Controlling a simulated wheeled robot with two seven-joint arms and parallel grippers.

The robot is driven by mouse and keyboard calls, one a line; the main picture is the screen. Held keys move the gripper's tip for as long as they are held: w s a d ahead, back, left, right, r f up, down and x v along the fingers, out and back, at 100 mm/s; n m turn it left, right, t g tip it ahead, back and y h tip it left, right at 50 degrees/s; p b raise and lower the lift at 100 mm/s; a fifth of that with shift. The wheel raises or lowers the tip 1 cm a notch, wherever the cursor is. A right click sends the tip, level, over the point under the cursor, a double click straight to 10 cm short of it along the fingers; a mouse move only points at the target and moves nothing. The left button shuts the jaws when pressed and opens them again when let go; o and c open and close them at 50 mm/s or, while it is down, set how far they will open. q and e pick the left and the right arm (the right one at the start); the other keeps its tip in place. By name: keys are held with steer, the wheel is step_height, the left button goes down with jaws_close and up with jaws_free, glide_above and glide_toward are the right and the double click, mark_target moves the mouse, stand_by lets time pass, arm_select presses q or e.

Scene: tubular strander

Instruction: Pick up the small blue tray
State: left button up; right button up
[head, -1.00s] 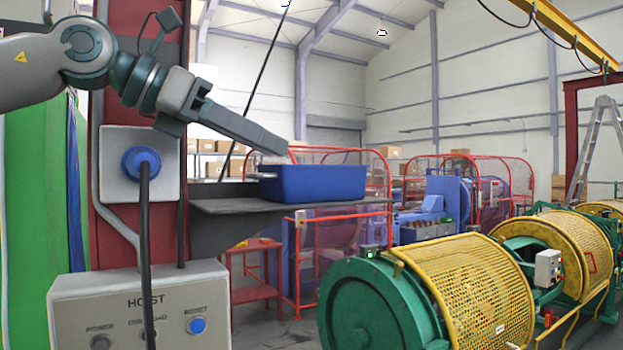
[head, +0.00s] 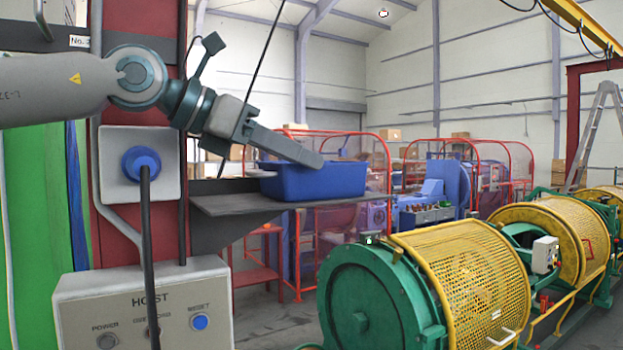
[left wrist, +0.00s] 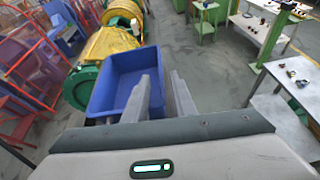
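The small blue tray (head: 318,184) is a deep open box on a dark grey wall shelf (head: 222,205). It also shows in the left wrist view (left wrist: 112,97), with its open top facing the camera. My left gripper (head: 320,162) reaches in from the left, its fingers at the tray's upper rim. In the left wrist view the fingers (left wrist: 160,75) are apart, one over the tray's inside and the other beyond its right wall. I cannot tell whether they touch the wall. My right gripper is not in view.
A hoist control box (head: 145,310) and a plug socket (head: 140,165) with a hanging cable are at the left. Green and yellow strander drums (head: 470,280) stand at the right, beyond the shelf. Red guard frames (head: 300,265) are behind it.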

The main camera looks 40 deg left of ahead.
arm_select(q)
steer(key=p+x, duration=0.1)
steer(key=x, duration=0.2)
steer(key=shift+r+p, duration=0.25)
steer(key=shift+p, duration=0.15)
steer(key=shift+w+d+f, duration=0.25)
steer(key=shift+w+f, duration=0.05)
steer(key=shift+w, duration=0.15)
steer(key=shift+s, duration=0.1)
steer(key=shift+c, duration=0.7)
jaws_close()
